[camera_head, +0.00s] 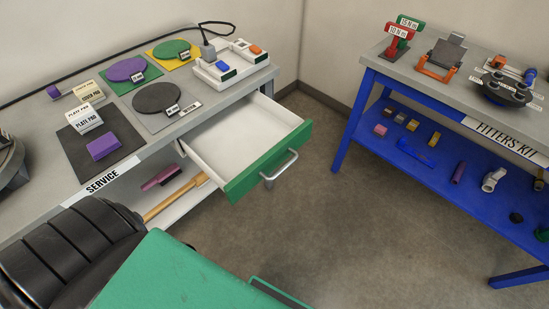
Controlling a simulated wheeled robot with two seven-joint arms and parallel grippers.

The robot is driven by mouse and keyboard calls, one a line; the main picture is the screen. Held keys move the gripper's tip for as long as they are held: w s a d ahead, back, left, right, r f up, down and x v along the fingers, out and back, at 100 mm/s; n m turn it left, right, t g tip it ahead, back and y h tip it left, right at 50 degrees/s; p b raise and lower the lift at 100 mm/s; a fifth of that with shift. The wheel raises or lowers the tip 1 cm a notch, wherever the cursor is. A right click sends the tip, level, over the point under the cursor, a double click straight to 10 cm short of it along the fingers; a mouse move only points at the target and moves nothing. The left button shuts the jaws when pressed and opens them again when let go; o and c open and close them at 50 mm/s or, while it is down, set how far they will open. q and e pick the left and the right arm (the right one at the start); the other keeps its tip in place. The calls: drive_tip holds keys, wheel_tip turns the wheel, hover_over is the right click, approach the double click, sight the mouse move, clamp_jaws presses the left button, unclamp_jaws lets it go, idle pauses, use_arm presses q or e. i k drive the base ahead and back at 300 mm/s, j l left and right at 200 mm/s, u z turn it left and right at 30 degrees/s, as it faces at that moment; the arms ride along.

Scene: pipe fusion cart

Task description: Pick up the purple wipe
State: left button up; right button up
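A purple block (103,146), which looks like the wipe, lies on a dark square pad (72,151) on the grey service bench at the left. A white "PLATE PAD" label block (85,119) stands just behind it on the same pad. A smaller purple piece (53,91) lies farther back by a black cord. Neither of my grippers shows in the head view, so their state is hidden.
The service bench (28,222) also carries coloured discs and a white tray. Its green-fronted drawer (264,164) is pulled out and looks empty. A black ribbed object (70,250) and a green panel (165,275) fill the lower left. A blue-framed bench (367,95) stands right, with open floor between.

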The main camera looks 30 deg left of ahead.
sight(101, 146)
drive_tip(key=u, duration=2.3)
drive_tip(key=j, duration=0.1)
